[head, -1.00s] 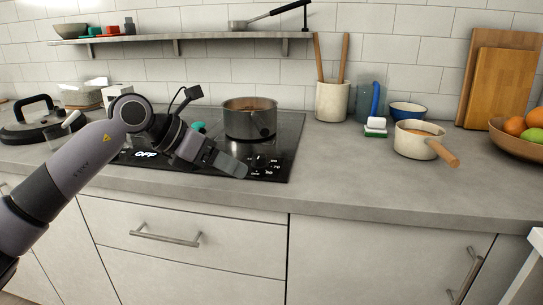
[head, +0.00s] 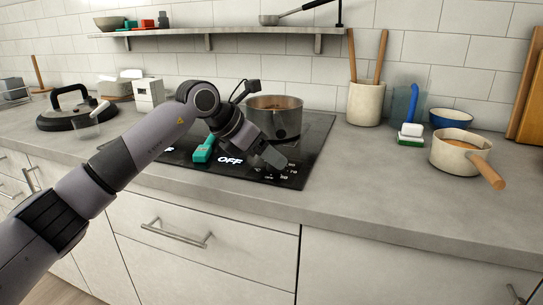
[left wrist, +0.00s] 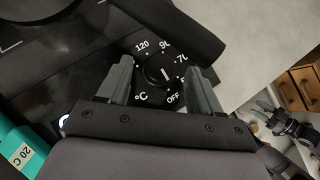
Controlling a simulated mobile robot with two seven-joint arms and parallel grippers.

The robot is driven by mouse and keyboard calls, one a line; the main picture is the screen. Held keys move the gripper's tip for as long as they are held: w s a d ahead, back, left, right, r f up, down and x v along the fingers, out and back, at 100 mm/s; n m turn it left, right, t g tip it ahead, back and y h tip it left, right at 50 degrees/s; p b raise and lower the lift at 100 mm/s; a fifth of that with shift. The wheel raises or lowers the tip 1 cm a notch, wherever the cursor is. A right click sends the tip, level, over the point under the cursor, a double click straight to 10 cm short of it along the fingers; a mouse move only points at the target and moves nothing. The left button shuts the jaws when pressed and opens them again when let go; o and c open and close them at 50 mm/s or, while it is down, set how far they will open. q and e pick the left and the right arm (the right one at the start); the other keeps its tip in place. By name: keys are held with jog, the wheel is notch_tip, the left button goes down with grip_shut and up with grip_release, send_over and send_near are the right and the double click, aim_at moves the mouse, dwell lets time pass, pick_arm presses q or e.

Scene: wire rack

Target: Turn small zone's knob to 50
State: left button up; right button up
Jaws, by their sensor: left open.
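The small zone's knob (left wrist: 158,72) is a black dial in the left wrist view, ringed by white marks including 120, 90, 70, 50 and OFF. A small white line on it seems to point toward the OFF side. My left gripper (left wrist: 161,78) is open, one finger on either side of the knob; I cannot tell if they touch it. In the head view my left gripper (head: 272,157) is low over the front right of the black cooktop (head: 318,140) and hides the knob.
A steel pot (head: 274,118) stands on the cooktop behind the gripper. A teal device (head: 204,149) lies left of it, labelled 20 C in the left wrist view (left wrist: 20,150). A cream saucepan (head: 458,150) stands to the right. The front counter strip is clear.

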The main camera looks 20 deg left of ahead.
pick_arm(q)
jog(key=shift+x, duration=0.75)
jog(key=c, duration=1.1)
jog(key=shift+o, duration=0.2)
